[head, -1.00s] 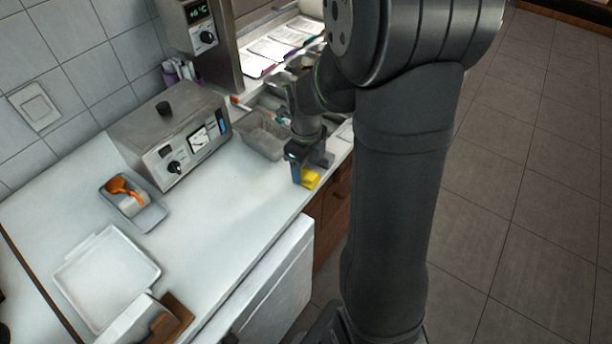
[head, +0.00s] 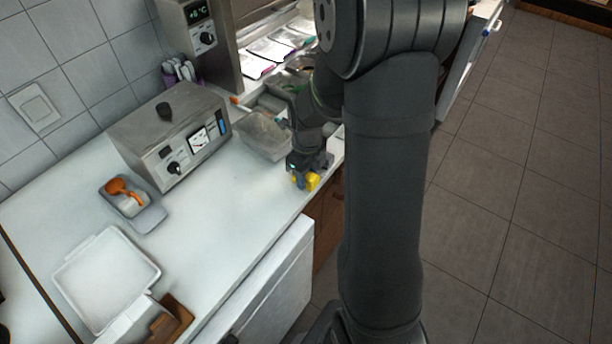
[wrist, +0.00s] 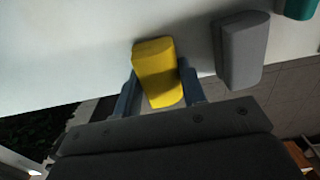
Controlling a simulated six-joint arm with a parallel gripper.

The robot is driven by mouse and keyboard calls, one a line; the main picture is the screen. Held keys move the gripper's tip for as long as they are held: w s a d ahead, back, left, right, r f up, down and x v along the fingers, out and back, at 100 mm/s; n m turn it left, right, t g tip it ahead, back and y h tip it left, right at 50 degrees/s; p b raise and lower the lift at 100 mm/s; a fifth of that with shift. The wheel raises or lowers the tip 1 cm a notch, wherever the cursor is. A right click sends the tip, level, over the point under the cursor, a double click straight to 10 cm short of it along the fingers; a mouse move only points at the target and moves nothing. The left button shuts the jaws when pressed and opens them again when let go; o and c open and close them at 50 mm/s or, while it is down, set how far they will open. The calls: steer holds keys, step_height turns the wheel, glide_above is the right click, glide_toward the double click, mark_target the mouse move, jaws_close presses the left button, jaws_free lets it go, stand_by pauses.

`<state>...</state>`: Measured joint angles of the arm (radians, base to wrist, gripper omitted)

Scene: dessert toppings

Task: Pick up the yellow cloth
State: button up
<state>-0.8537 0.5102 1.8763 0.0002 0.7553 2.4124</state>
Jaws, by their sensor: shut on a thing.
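The yellow cloth (wrist: 157,72) looks like a thick folded block. In the wrist view it sits between the two blue fingers of my gripper (wrist: 160,92), which are shut on it from both sides. In the head view the yellow cloth (head: 312,181) shows at the front edge of the white counter, with my gripper (head: 304,180) around it. I cannot tell whether the cloth is clear of the counter or still touching it.
A grey block (wrist: 241,48) lies close to the right of the cloth, with a teal item (wrist: 297,8) beyond it. A metal appliance (head: 170,135), a grey tray with an orange-handled item (head: 120,187) and a white tray (head: 105,275) stand on the counter. The counter's middle is clear.

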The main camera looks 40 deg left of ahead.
mark_target(309, 174)
steer(key=shift+r, duration=0.5)
steer(key=r, duration=0.3)
steer(key=shift+w+d+r, duration=0.15)
steer(key=shift+d+r, duration=0.15)
steer(key=shift+r, duration=0.05)
steer(key=w+d+r, duration=0.3)
steer(key=d+r, duration=0.3)
steer(key=d, duration=0.4)
steer(key=shift+d+r, duration=0.2)
steer(key=shift+d, duration=0.1)
